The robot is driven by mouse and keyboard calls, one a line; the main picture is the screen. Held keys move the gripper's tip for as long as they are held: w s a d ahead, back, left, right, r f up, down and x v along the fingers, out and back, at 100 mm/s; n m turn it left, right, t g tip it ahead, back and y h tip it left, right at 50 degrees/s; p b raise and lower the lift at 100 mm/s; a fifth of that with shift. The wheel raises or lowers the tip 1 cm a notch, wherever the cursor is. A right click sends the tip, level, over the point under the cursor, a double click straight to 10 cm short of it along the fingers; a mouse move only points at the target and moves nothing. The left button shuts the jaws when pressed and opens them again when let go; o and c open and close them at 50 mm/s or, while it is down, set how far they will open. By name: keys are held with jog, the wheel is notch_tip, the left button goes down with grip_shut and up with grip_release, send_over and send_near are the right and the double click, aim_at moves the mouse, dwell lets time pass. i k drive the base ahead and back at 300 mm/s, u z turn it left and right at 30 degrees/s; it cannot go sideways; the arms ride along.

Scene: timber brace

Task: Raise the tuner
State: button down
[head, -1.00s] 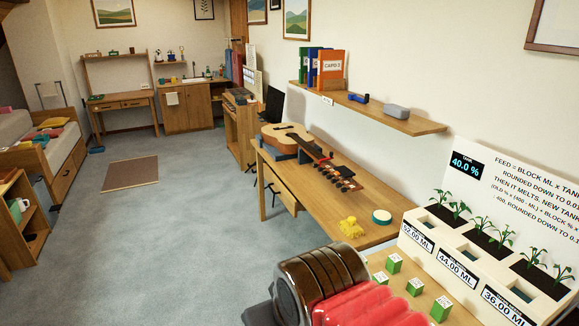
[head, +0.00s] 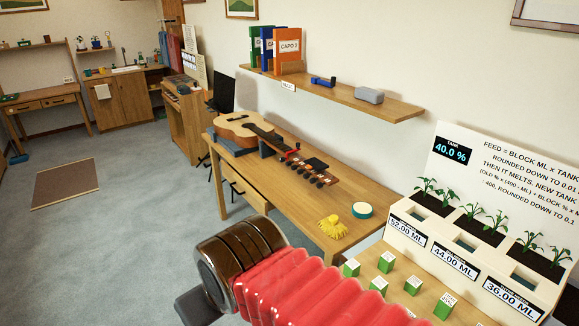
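The acoustic guitar (head: 240,126) lies on its back on the wooden workbench (head: 285,205), its neck pointing toward the near right. A small flat black piece (head: 316,164) sits by the headstock (head: 312,177); it may be the tuner, but it is too small to be sure. A small red piece (head: 292,152) is on the neck just before it. My gripper's fingers do not show.
A wall shelf (head: 400,110) above the bench holds binders (head: 288,50), a blue item (head: 323,81) and a grey box (head: 369,95). A yellow tassel-like item (head: 333,227) and a round tin (head: 362,210) are on the bench. Green-and-white blocks (head: 388,262) and planters stand right. Floor is open left.

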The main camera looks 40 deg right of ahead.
aim_at(314, 163)
jog(key=u, duration=0.05)
jog(key=i, duration=1.3)
jog(key=u, duration=0.05)
